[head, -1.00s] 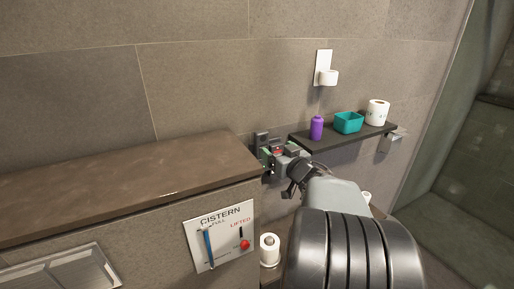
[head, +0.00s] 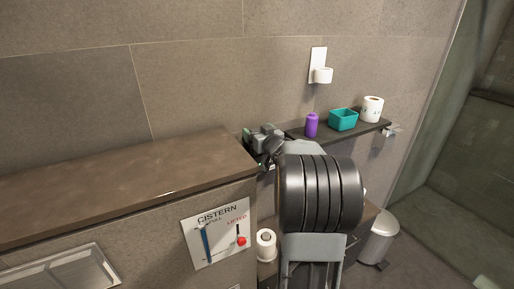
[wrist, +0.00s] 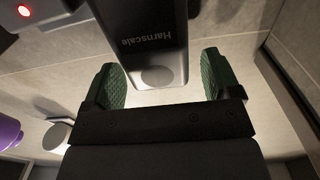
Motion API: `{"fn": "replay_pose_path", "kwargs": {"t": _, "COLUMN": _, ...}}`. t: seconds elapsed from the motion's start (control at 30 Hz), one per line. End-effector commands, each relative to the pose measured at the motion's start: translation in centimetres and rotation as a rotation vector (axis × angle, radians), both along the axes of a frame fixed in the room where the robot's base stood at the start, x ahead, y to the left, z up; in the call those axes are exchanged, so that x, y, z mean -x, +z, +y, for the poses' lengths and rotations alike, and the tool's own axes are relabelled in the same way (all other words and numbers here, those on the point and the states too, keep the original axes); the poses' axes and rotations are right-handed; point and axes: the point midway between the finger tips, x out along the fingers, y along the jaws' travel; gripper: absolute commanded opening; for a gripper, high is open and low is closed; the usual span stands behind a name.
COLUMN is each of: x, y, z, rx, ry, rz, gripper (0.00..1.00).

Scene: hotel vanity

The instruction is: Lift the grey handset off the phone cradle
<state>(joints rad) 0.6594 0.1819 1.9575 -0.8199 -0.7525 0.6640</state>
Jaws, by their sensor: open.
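The grey handset (wrist: 148,45), marked "Harnscale", hangs into the top middle of the wrist view. Its end lies between the two green finger pads of my gripper (wrist: 163,80), closer to the left pad. A gap shows on the right side; contact on the left cannot be told. My gripper is open. A dark body with a lit red lamp, seemingly the phone cradle (wrist: 45,14), is at the upper left. In the head view my gripper (head: 256,148) is at the wall by the counter's right end, and my arm hides most of the phone.
A dark shelf (head: 355,132) to the right holds a purple bottle (head: 311,125), a teal bin (head: 343,120) and a paper roll (head: 372,109). The brown counter (head: 110,185) ends close left of my gripper. A cistern panel (head: 217,232) is on its front.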

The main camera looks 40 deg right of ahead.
Motion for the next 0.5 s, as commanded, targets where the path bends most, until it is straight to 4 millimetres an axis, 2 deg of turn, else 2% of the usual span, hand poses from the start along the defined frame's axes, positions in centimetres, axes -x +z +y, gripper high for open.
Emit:
{"fn": "replay_pose_path", "kwargs": {"t": 0.1, "x": -0.69, "y": -0.02, "z": -0.03, "rx": 0.000, "ry": 0.001, "rz": 0.001, "gripper": 0.83}}
{"fn": "replay_pose_path", "kwargs": {"t": 0.33, "x": -0.77, "y": -0.03, "z": -0.05, "rx": 0.000, "ry": 0.000, "rz": 0.000, "gripper": 0.83}}
{"fn": "replay_pose_path", "kwargs": {"t": 0.5, "x": -0.75, "y": -0.03, "z": -0.05, "rx": 0.000, "ry": 0.000, "rz": 0.000, "gripper": 0.69}}
